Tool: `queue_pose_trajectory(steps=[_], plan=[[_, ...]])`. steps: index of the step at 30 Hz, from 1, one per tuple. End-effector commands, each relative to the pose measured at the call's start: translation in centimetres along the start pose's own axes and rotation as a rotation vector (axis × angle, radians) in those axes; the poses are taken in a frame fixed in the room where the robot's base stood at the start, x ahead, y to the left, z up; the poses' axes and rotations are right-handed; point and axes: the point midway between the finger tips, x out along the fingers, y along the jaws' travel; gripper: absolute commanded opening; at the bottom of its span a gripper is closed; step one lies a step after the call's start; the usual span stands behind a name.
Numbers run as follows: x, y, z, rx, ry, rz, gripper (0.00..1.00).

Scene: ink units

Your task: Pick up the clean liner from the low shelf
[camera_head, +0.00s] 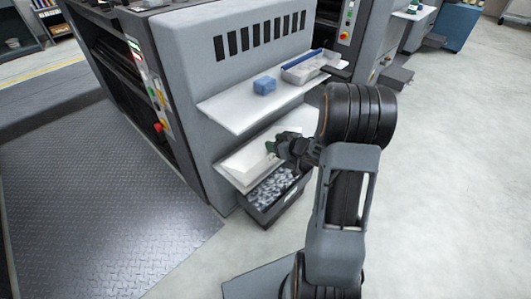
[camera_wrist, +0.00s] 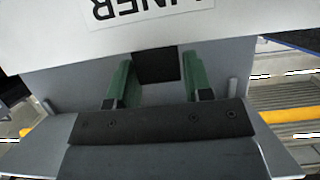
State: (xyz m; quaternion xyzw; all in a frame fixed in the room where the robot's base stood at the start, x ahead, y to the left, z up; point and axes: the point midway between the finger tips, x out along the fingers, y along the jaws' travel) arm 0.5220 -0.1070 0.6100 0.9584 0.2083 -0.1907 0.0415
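The liner (camera_head: 245,163) looks like a white, shallow, tray-like piece on the low shelf of the grey machine. In the wrist view the white liner (camera_wrist: 230,32) fills the top, with a label, upside down and partly cut off, that reads like "LINER". A dark square tab (camera_wrist: 157,66) sits at its near edge. My gripper (camera_head: 273,147) is at the liner's right end. In the wrist view my gripper (camera_wrist: 158,78) has its two green fingers apart, one on each side of the tab, with gaps showing.
A dark bin (camera_head: 263,215) of crumpled grey-white pieces sits just below the low shelf. The upper shelf (camera_head: 232,107) overhangs, bearing a blue block (camera_head: 264,85) and a grey tray (camera_head: 296,75). Open floor (camera_head: 440,190) lies to the right.

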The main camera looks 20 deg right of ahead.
Motion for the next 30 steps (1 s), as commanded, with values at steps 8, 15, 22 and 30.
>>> queue_pose_trajectory(steps=[8, 15, 22, 30], plan=[[0.0, 0.0, 0.0, 0.000, 0.000, 0.000, 0.19], [0.0, 0.0, 0.0, 0.000, 0.000, 0.000, 0.00], [0.0, 0.0, -0.1, -0.001, 0.001, 0.000, 0.00], [-0.8, 0.0, -2.0, -0.002, 0.003, 0.001, 0.00]])
